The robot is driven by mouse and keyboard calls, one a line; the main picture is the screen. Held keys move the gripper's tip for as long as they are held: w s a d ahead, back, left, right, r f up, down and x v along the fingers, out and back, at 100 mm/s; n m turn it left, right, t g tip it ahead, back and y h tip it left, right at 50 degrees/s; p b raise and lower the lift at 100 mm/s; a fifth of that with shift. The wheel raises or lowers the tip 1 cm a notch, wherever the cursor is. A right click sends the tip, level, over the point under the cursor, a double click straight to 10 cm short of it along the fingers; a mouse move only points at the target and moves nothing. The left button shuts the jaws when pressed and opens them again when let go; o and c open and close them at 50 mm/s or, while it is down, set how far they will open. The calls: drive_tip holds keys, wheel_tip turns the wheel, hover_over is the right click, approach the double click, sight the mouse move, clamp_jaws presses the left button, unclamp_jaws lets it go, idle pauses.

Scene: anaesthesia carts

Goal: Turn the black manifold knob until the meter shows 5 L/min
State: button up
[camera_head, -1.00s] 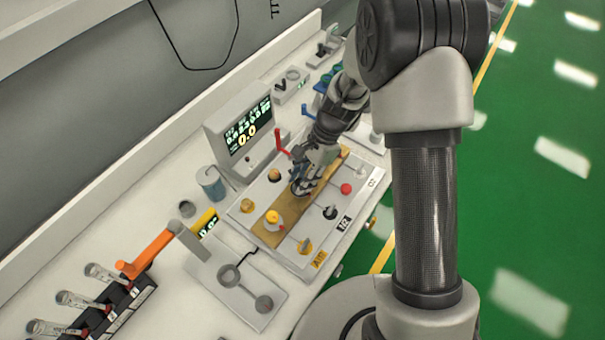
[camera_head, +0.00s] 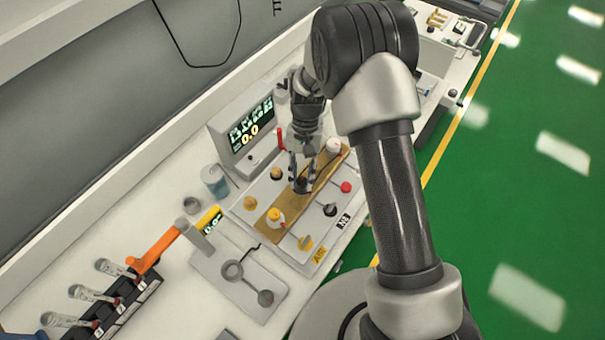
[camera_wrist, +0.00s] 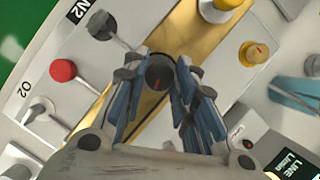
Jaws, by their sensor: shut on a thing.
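In the head view my gripper (camera_head: 301,183) comes down over the strip and mostly hides the knob. The meter screen (camera_head: 250,128) behind the panel shows several lines, with 0.0 in large yellow digits. A corner of a dark screen also shows in the wrist view (camera_wrist: 290,163).
A yellow knob (camera_head: 275,215) and a white knob (camera_head: 333,147) stand on the same strip. A red knob (camera_head: 346,187) and a dark knob (camera_head: 329,210) sit on the panel's right. A grey cup (camera_head: 214,181) and an orange-handled lever (camera_head: 158,250) are to the left.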

drive_tip(key=shift+n+h, duration=0.4)
drive_tip(key=shift+n, duration=0.7)
drive_tip(key=o, duration=1.1)
drive_tip(key=shift+c, duration=0.2)
drive_tip(key=v, duration=1.2)
drive_tip(key=shift+a, duration=0.1)
